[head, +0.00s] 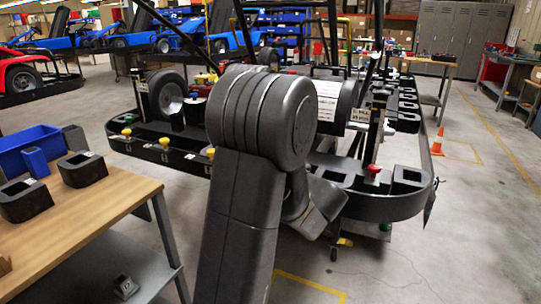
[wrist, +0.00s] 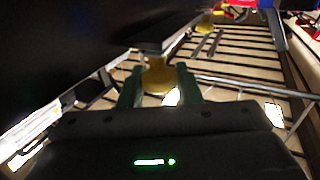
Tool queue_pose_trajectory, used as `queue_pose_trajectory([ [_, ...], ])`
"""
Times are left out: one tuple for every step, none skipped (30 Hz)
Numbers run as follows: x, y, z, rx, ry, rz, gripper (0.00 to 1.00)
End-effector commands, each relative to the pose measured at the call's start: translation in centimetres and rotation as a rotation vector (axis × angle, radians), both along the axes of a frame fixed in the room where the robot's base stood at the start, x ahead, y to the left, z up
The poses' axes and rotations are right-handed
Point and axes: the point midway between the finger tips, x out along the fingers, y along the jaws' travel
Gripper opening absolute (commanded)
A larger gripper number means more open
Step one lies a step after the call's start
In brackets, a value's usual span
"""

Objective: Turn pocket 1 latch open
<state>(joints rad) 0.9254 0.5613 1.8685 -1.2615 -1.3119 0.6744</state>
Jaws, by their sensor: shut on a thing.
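In the wrist view my gripper (wrist: 158,88) has its two green fingers on either side of a yellow latch knob (wrist: 158,76), shut on it. The knob sits at the edge of a large dark part (wrist: 150,32) that fills the upper left. Another yellow knob (wrist: 205,22) shows farther off, apart from my fingers. In the head view my arm hides the gripper and the held knob. The black kart stand (head: 385,206) lies behind my arm. Yellow knobs (head: 126,131) show along its left front rail. I cannot read which pocket is number 1.
A wooden workbench (head: 95,222) with black blocks (head: 82,168) and a blue bin (head: 30,147) stands at the left. A red knob (head: 374,170) tops the stand's right side. An orange cone (head: 437,141) stands to the right, with clear floor in front of it.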

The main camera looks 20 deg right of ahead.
Motion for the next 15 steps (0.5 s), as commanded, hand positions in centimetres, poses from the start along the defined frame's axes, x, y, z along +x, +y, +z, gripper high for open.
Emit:
queue_pose_trajectory([
  [0.03,-0.13,0.38,0.000,-0.003,0.018,0.08],
  [0.05,-0.10,0.37,-0.001,-0.003,0.029,0.08],
  [0.04,-0.11,0.35,-0.002,-0.003,0.041,0.08],
  [0.03,-0.10,0.33,-0.002,-0.004,0.049,0.08],
  [0.03,-0.09,0.29,-0.002,-0.004,0.056,0.08],
  [0.04,-0.07,0.25,-0.002,-0.003,0.064,0.08],
  [0.04,-0.08,0.25,-0.002,-0.004,0.069,0.08],
  [0.04,-0.08,0.25,-0.003,-0.004,0.073,0.08],
  [0.05,-0.07,0.25,-0.003,-0.005,0.077,0.08],
  [0.05,-0.06,0.25,-0.004,-0.005,0.080,0.08],
  [0.05,-0.05,0.24,-0.004,-0.005,0.083,0.08],
  [0.05,-0.04,0.23,-0.004,-0.005,0.085,0.08],
  [0.06,-0.04,0.23,-0.004,-0.005,0.086,0.08],
  [0.06,-0.03,0.22,-0.004,-0.005,0.086,0.08],
  [0.06,-0.03,0.22,-0.004,-0.005,0.086,0.08],
])
